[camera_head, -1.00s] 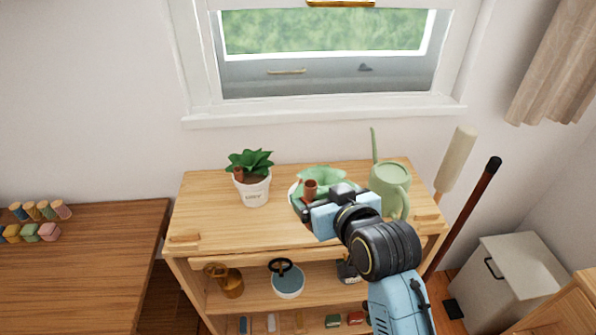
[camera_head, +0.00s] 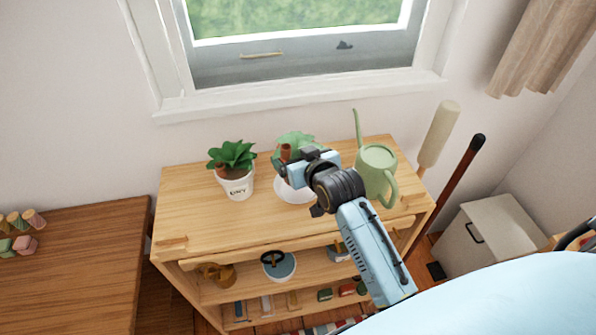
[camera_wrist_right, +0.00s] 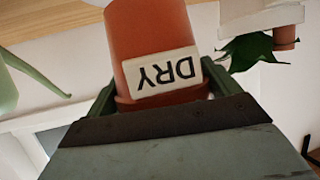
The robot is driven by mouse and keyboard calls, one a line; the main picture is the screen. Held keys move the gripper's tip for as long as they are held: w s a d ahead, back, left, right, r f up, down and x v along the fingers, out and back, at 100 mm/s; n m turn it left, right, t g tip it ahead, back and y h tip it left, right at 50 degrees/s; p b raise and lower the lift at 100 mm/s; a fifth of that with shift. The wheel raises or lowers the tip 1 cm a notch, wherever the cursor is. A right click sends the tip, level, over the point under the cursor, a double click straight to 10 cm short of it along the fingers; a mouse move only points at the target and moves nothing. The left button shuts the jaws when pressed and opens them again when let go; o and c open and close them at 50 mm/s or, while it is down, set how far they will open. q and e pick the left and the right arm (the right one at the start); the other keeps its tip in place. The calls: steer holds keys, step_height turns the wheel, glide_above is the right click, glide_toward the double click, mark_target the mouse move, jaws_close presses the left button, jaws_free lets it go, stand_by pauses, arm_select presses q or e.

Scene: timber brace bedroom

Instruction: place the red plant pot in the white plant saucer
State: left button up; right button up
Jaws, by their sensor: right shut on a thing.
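The red plant pot (camera_wrist_right: 160,55) is held between the fingers of my right gripper (camera_head: 287,170). In the right wrist view it appears upside down, with a white "DRY" label, and its base is cut off by the frame. The white plant saucer (camera_head: 293,192) shows partly, below the gripper on the shelf top. I cannot tell whether pot and saucer touch. My left gripper is not in view.
A white pot with a plant (camera_head: 236,187) stands left of the saucer on the wooden shelf unit (camera_head: 200,228). A green watering can (camera_head: 375,172) stands close to the right. The window (camera_head: 290,50) is behind. The shelf top's front left is clear.

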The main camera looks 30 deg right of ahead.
steer(key=shift+f+b, duration=0.35)
steer(key=shift+f, duration=1.75)
steer(key=shift+f, duration=0.15)
steer(key=o, duration=1.3)
steer(key=shift+f, duration=0.15)
steer(key=shift+r, duration=0.2)
steer(key=p+v, duration=0.1)
steer(key=v, duration=1.1)
steer(key=shift+f, duration=0.1)
